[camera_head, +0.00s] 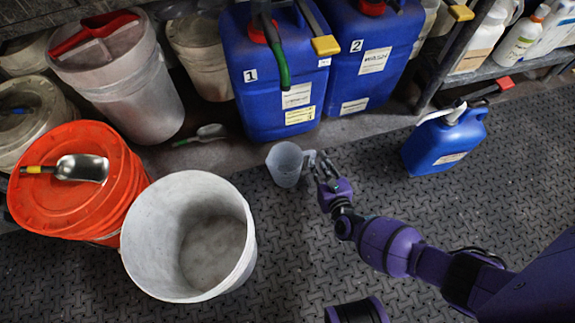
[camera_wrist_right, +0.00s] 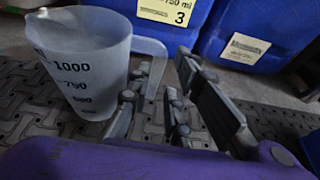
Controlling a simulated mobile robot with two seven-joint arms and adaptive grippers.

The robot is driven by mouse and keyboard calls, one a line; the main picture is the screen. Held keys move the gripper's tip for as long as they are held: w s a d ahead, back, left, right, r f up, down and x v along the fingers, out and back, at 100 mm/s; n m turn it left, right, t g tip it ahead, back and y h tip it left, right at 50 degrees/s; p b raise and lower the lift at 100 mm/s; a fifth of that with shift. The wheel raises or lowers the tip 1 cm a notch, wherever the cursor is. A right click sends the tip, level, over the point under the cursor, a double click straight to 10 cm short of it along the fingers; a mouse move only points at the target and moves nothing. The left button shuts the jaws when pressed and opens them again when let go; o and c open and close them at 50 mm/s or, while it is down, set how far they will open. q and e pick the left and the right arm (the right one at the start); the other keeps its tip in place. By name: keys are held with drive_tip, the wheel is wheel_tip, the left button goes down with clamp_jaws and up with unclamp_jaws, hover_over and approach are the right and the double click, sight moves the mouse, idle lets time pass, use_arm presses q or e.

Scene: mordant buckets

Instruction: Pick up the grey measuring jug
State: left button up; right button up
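The grey measuring jug (camera_head: 285,164) is translucent and stands upright on the dark textured floor mat, in front of the blue drums. In the right wrist view the jug (camera_wrist_right: 80,62) shows printed volume marks, and its handle faces my gripper. My right gripper (camera_head: 320,164) is at the jug's handle side. In the wrist view the gripper (camera_wrist_right: 172,95) is open, with the handle showing beyond and between its fingers. I cannot tell whether any finger touches the jug. My left gripper is not in view.
An open white bucket (camera_head: 140,245) stands left of the jug, beside an orange lidded bucket (camera_head: 85,205) with a metal scoop (camera_head: 82,168) on top. Blue drums (camera_head: 275,85) stand behind. A small blue canister (camera_head: 440,148) is to the right. The mat between is clear.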

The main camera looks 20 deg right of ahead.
sight(313, 156)
drive_tip(key=b+x, duration=0.2)
drive_tip(key=x, duration=0.3)
drive_tip(key=shift+w+a+b, duration=0.2)
drive_tip(key=shift+b, duration=0.1)
drive_tip(key=shift+w, duration=0.15)
drive_tip(key=shift+a+r, duration=0.1)
clamp_jaws()
